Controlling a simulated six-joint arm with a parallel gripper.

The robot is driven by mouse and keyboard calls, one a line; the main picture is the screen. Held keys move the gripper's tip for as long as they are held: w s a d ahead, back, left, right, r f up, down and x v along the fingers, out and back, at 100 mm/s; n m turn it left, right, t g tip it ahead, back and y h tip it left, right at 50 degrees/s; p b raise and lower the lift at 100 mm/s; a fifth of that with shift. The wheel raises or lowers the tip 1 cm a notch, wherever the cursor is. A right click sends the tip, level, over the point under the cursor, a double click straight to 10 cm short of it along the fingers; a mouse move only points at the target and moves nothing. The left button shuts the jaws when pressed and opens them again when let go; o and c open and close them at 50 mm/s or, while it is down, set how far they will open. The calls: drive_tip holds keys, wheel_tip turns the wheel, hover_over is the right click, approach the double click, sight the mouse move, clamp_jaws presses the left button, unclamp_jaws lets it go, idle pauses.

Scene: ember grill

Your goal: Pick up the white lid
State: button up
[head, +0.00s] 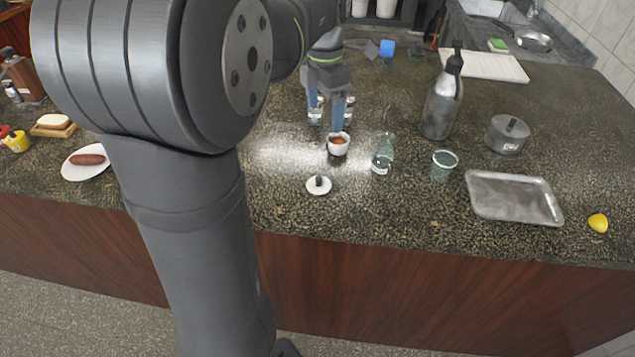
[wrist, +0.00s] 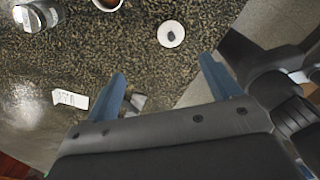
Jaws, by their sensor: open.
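The white lid (head: 319,185) is a small round disc with a dark knob. It lies flat on the speckled counter near the front edge, just in front of a white cup (head: 339,144) with something orange-red in it. In the wrist view the lid (wrist: 171,34) is at the top, right of centre, apart from my gripper. My gripper (head: 326,119) is open, with blue fingers pointing down above the counter behind the cup. In the wrist view its two fingers (wrist: 162,75) are spread with nothing held between them.
A clear bottle (head: 383,155) and a greenish glass (head: 443,165) stand right of the cup. Farther right are a metal tray (head: 514,197), a grey pot (head: 507,134) and a tall dark bottle (head: 441,100). A white plate (head: 87,162) with a sausage lies at left. Counter around the lid is clear.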

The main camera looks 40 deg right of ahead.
drive_tip(key=s+a+n, duration=0.1)
drive_tip(key=a+n, duration=0.1)
hover_over(319, 178)
drive_tip(key=f, duration=1.2)
drive_tip(key=shift+w+d+f, duration=0.2)
drive_tip(key=shift+f, duration=0.15)
drive_tip(key=shift+s+a+f, duration=0.1)
drive_tip(key=shift+f, duration=1.25)
drive_tip(key=shift+s+a+f, duration=0.1)
drive_tip(key=shift+f, duration=1.2)
drive_tip(key=c, duration=1.1)
